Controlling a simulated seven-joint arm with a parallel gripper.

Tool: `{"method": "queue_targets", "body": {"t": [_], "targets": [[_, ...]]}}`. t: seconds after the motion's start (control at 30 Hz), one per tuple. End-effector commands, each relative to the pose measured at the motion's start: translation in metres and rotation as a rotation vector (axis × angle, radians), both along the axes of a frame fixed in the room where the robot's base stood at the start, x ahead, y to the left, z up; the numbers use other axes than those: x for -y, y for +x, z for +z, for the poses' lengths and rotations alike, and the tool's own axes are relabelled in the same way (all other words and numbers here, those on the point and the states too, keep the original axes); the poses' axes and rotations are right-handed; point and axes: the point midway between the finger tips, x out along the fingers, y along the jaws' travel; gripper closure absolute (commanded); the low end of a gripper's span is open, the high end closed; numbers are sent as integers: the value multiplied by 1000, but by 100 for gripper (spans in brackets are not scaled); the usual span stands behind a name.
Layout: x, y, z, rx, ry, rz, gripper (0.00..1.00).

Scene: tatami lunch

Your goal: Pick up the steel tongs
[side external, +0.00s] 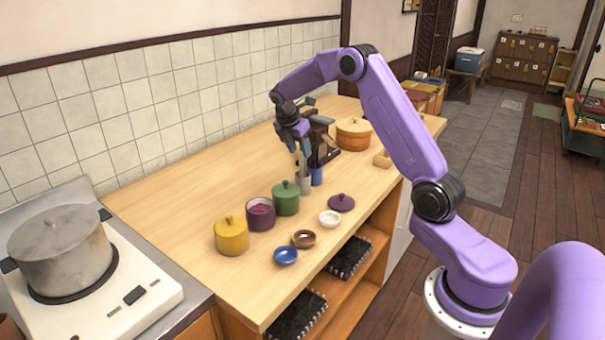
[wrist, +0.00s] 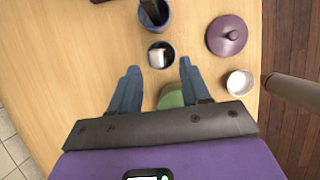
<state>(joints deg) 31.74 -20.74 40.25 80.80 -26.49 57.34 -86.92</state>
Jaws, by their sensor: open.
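A grey cylindrical holder (side external: 305,186) stands on the wooden counter, beside a blue holder (side external: 317,177). A pale steel item, which looks like the tongs (side external: 302,164), sticks up from the grey holder. In the wrist view the tongs (wrist: 157,57) show end-on as a light shape inside the dark-mouthed grey holder (wrist: 171,48). My gripper (wrist: 159,67) is open, its two blue-grey fingers apart with nothing between them. The holder's mouth appears just beyond and between the fingertips. In the side view my gripper (side external: 300,142) points down above the holder; how close it is to the tongs is unclear.
The blue holder (wrist: 166,16) holds a dark item. Green (side external: 286,200), purple (side external: 260,215) and yellow (side external: 231,237) pots stand nearby, with a purple lid (side external: 341,202) and small bowls. A dark rack (side external: 322,150) and orange pot (side external: 353,134) stand behind. The counter's left part is clear.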

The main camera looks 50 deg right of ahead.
Motion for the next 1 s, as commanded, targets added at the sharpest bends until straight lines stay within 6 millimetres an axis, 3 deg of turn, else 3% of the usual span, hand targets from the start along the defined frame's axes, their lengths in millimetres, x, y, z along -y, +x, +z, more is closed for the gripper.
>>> {"method": "queue_targets", "body": {"t": [0.5, 0.8, 0.93, 1.0], "targets": [[28, 2, -45, -1, 1, -2, 53], [29, 2, -48, 0, 0, -1, 53], [29, 2, -48, 0, 0, -1, 96], [29, 2, -48, 0, 0, -1, 100]]}}
